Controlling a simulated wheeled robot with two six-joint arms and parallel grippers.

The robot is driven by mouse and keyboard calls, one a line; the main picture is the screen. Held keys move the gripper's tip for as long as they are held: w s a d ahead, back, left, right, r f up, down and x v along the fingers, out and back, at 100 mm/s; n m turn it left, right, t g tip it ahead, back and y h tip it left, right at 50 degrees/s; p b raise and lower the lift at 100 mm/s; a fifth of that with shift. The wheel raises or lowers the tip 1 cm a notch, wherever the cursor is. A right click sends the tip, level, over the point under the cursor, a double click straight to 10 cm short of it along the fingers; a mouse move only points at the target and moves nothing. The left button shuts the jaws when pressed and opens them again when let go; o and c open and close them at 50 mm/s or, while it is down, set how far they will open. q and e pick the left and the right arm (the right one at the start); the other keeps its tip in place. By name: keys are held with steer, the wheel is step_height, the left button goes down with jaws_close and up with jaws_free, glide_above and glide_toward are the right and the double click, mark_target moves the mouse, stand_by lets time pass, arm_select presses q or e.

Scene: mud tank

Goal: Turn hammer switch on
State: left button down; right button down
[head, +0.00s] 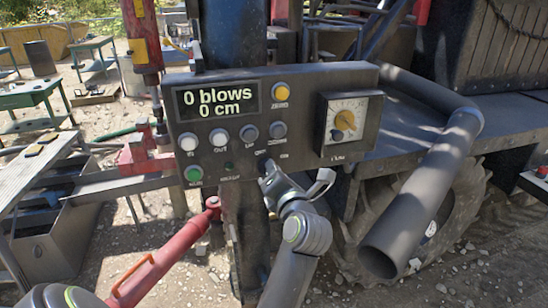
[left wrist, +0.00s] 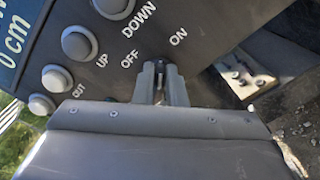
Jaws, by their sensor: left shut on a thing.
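The dark control panel (head: 228,125) stands ahead of me, with a display (head: 215,101) reading "0 blows" and "0 cm". The hammer switch sits low on the panel, between the OFF and ON labels seen in the left wrist view. My left gripper (head: 265,168) is at that spot, its fingers against the panel. In the left wrist view the gripper (left wrist: 161,82) is shut on the switch. The fingers hide most of the switch, so I cannot tell which way it points. My right gripper is not in view.
White and grey buttons (head: 218,138) sit above and left of the switch, with a green button (head: 193,174) at the lower left. A thick grey pipe (head: 430,180) and a red bar (head: 170,255) flank the panel.

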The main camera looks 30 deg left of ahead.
arm_select(q)
steer(key=shift+w+d+f+m+p, duration=0.1)
steer(key=shift+m+p, duration=0.95)
steer(key=shift+p, duration=0.2)
steer(key=shift+f+m+p, duration=0.1)
steer(key=shift+m+p, duration=0.95)
steer(key=shift+p, duration=0.15)
steer(key=c, duration=1.5)
jaws_free()
